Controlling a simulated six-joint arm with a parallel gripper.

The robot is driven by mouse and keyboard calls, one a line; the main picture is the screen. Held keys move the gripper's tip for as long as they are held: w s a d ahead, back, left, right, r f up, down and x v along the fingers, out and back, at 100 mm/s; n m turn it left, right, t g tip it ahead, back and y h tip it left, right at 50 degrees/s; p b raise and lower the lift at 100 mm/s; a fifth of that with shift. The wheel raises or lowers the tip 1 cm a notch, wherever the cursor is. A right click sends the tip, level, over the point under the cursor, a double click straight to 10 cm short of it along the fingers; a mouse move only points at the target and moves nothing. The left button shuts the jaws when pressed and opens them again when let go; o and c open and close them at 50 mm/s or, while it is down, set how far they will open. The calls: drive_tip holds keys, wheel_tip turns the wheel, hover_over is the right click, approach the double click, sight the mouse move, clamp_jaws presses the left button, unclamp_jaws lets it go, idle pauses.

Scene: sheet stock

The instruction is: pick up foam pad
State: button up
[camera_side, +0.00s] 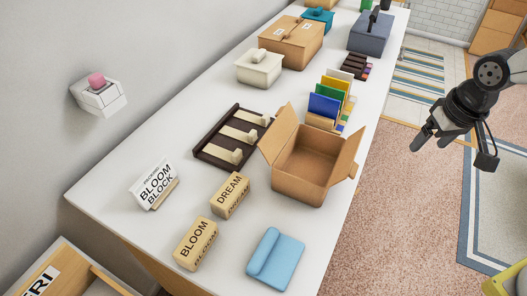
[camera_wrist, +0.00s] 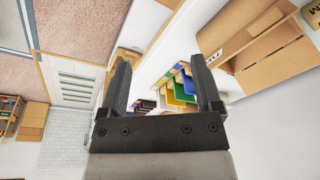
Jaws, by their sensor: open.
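A light blue folded pad, which looks like the foam pad (camera_side: 275,259), lies flat on the white table near its front end in the side view. My gripper (camera_side: 428,137) is in the air to the right of the table, beyond its edge and well apart from the pad. In the wrist view my gripper (camera_wrist: 165,85) shows two dark fingers spread apart with nothing held between them. The pad does not show in the wrist view.
An open cardboard box (camera_side: 303,165) stands behind the pad. Two tan blocks, BLOOM (camera_side: 195,244) and DREAM (camera_side: 230,195), stand left of it. A dark rack (camera_side: 232,136) and upright coloured sheets (camera_side: 328,103) are farther back. The table (camera_side: 320,235) is bare right of the pad.

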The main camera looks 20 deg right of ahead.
drive_tip(key=w+a+m, duration=0.2)
drive_tip(key=w+a, duration=0.1)
drive_tip(key=a, duration=0.6)
drive_tip(key=m+g, duration=0.2)
drive_tip(key=m, duration=0.4)
hover_over(263, 248)
wheel_tip(263, 248, down, 8)
drive_tip(key=shift+w+d+f, duration=0.1)
drive_tip(key=shift+f, duration=0.65)
drive_tip(key=shift+f, duration=0.15)
drive_tip(key=shift+f, duration=1.2)
drive_tip(key=shift+f, duration=0.1)
drive_tip(key=shift+f, duration=2.45)
